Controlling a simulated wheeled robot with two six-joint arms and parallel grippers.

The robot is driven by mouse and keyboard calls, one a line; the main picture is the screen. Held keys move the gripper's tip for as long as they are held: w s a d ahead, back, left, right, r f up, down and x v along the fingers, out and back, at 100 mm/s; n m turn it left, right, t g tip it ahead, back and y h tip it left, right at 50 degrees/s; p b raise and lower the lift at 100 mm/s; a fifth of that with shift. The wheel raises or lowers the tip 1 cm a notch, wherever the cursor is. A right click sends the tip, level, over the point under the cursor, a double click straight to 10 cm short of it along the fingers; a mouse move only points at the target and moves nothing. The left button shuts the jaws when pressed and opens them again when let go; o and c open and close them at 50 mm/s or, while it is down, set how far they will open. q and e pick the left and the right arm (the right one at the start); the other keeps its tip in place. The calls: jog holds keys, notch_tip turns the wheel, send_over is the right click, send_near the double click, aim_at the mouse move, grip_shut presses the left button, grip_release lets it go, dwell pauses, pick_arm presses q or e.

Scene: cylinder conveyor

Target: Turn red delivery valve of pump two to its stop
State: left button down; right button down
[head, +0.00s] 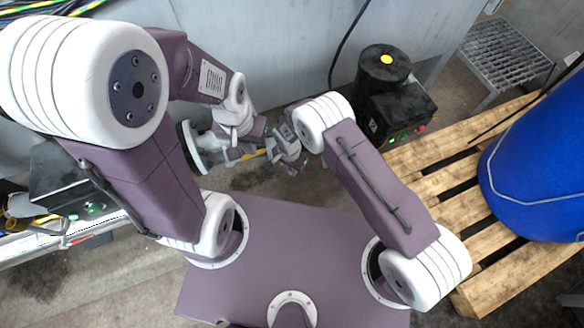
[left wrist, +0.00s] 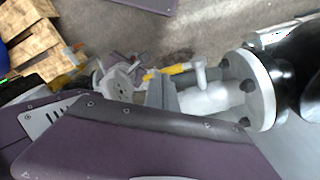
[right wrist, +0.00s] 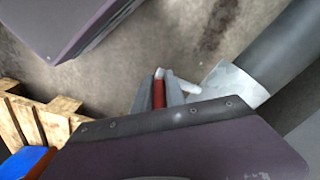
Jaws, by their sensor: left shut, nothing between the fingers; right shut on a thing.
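The red valve lever (right wrist: 158,92) sits between the two fingers of my right gripper (right wrist: 160,92) in the right wrist view, and the gripper is shut on it. A white valve stem (right wrist: 178,82) is beside the lever, next to a light pipe fitting. In the head view my right gripper (head: 296,163) is at the middle, and the red lever is hard to make out there. My left gripper (head: 236,153) is shut and empty, near a yellow valve lever (head: 254,155). In the left wrist view this yellow lever (left wrist: 172,70) lies just beyond the fingers on a white pipe.
A white flange (left wrist: 254,90) on a black pipe is at the right of the left wrist view. A black motor unit (head: 384,66) with a yellow top stands at the back right. A blue drum (head: 540,165) stands on a wooden pallet (head: 445,165). Both grippers are close together.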

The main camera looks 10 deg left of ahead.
jog(key=shift+s+a+h, duration=0.1)
jog(key=shift+a+h, duration=0.05)
jog(key=shift+h, duration=0.15)
jog(key=c, duration=1.4)
grip_release()
